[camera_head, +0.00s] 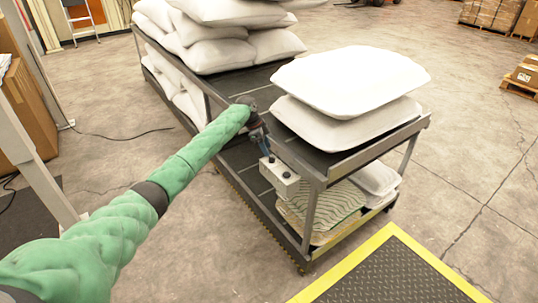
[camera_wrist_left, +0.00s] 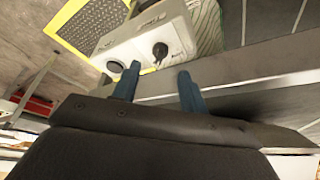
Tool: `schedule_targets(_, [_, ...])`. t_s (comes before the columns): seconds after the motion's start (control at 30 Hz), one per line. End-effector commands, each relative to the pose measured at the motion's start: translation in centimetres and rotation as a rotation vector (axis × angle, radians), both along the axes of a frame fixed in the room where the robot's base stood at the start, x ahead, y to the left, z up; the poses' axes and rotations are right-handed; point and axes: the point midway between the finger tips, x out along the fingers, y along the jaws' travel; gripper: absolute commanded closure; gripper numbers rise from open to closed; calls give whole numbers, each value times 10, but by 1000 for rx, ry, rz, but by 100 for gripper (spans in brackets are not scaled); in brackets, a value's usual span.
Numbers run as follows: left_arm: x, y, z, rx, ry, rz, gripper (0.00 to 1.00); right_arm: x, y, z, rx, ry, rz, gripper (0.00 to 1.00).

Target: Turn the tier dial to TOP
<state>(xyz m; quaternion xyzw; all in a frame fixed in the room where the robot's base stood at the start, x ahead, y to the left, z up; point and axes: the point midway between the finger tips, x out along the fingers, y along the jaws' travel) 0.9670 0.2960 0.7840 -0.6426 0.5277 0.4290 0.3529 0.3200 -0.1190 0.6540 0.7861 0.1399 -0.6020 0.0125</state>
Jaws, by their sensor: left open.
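A small white control box (camera_head: 279,178) is fixed to the side of the dark cart, below its upper deck. It also shows in the left wrist view (camera_wrist_left: 135,42). It carries two dark round knobs, one with a raised grip (camera_wrist_left: 160,50) and one flatter (camera_wrist_left: 114,67). The lettering is too small to read, so I cannot tell which knob is the tier dial or where it points. My left gripper (camera_head: 264,147) is at the box, with blue fingers open and empty. In the left wrist view the fingers (camera_wrist_left: 158,86) are apart, short of the knob with the raised grip.
The cart's upper deck (camera_head: 315,160) overhangs the box and carries stacked white pillows (camera_head: 350,80). Folded fabric and pillows (camera_head: 325,210) lie on the lower deck. A yellow-edged black mat (camera_head: 390,275) lies on the floor at the front right. Open floor is on the right.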

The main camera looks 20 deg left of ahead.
Motion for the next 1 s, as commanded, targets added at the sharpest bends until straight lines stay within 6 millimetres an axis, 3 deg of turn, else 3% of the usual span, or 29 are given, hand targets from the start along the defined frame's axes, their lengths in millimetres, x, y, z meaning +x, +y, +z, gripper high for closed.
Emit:
schedule_targets(0.3, [-2,11,25,1,1,1,56,3,7,-13,16,-16,7,100])
schedule_targets(0.77, [-2,11,26,0,2,3,56,3,7,-9,18,-17,6,100])
schedule_targets(1.0, [-3,11,26,-9,51,119,56,1,7,-10,15,-12,7,100])
